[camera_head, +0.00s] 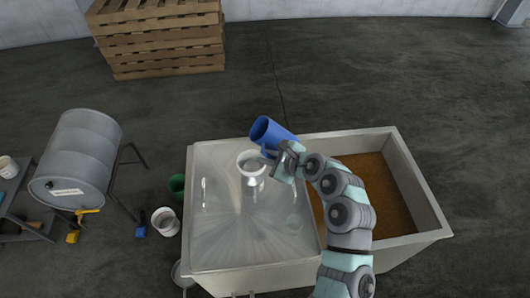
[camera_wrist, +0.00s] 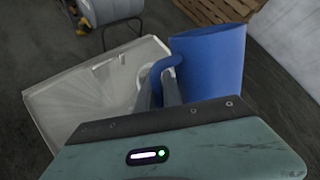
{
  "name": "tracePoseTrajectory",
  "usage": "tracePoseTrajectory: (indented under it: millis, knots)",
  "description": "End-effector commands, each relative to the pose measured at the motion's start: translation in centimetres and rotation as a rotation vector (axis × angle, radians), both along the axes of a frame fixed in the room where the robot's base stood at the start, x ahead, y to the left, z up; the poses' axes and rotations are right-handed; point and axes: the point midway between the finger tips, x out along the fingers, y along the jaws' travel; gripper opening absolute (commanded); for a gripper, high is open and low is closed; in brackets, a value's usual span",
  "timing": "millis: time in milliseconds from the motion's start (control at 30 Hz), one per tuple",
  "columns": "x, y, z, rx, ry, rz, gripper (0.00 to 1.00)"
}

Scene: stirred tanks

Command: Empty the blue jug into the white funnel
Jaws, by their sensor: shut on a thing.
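The blue jug (camera_head: 272,133) is above the tank, tilted with its open top toward the upper left in the head view. My gripper (camera_head: 283,159) is shut on the jug's handle. In the wrist view the jug (camera_wrist: 208,62) stands at the right of my gripper (camera_wrist: 160,88), with the handle between the fingers. In the wrist view the funnel is mostly hidden behind the jug and fingers. I cannot see the jug's contents.
The lidded tank (camera_head: 225,220) has an open compartment with brown content (camera_head: 380,190) at its right. A grey drum (camera_head: 78,155) on a stand, a white bucket (camera_head: 165,221) and a green bucket (camera_head: 177,186) are at the left. Pallets (camera_head: 160,40) are stacked behind.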

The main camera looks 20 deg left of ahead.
Motion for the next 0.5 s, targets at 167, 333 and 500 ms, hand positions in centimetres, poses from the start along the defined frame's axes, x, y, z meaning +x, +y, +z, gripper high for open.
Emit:
tracePoseTrajectory:
  millis: [167,333,500]
  knots:
    - [0.00,-0.09,-0.04,-0.055,-0.017,0.001,0.00]
    - [0.05,-0.22,-0.25,-0.105,-0.034,0.001,0.00]
    - [0.12,-0.37,-0.52,-0.158,-0.050,0.000,0.00]
